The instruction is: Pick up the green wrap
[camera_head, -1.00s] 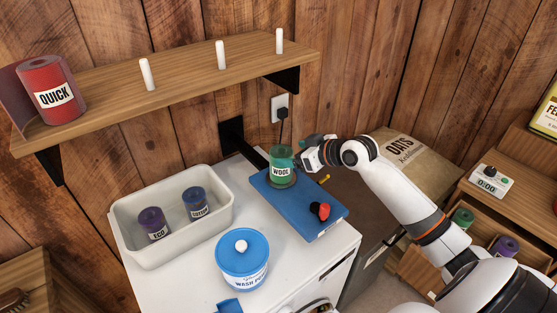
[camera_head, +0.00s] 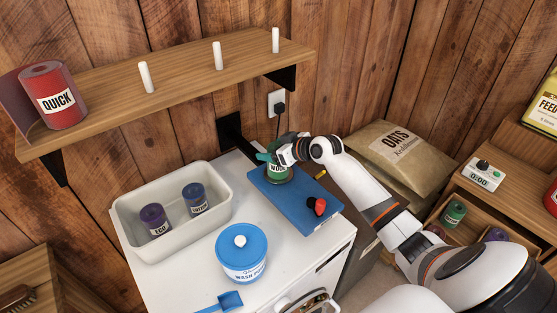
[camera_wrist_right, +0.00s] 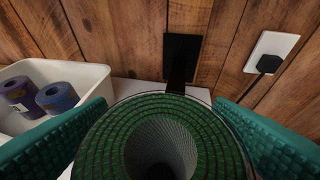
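The green wrap (camera_head: 278,172) is a rolled bandage with a white label, standing upright on the blue board (camera_head: 290,198) on top of the white cabinet. My right gripper (camera_head: 276,158) is over it and hides its top in the head view. In the right wrist view the wrap's coiled top (camera_wrist_right: 165,140) fills the lower middle. The teal fingers of my right gripper (camera_wrist_right: 160,103) stand spread on either side of it, with a narrow gap visible at the left; contact on the right is unclear. My left gripper is not in view.
A white tray (camera_head: 128,213) with a purple and a blue wrap stands left. A blue-lidded tub (camera_head: 241,258) and blue scoop (camera_head: 228,300) are in front. A red-black knob (camera_head: 317,207) is on the board. A shelf (camera_head: 180,88) with pegs is above.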

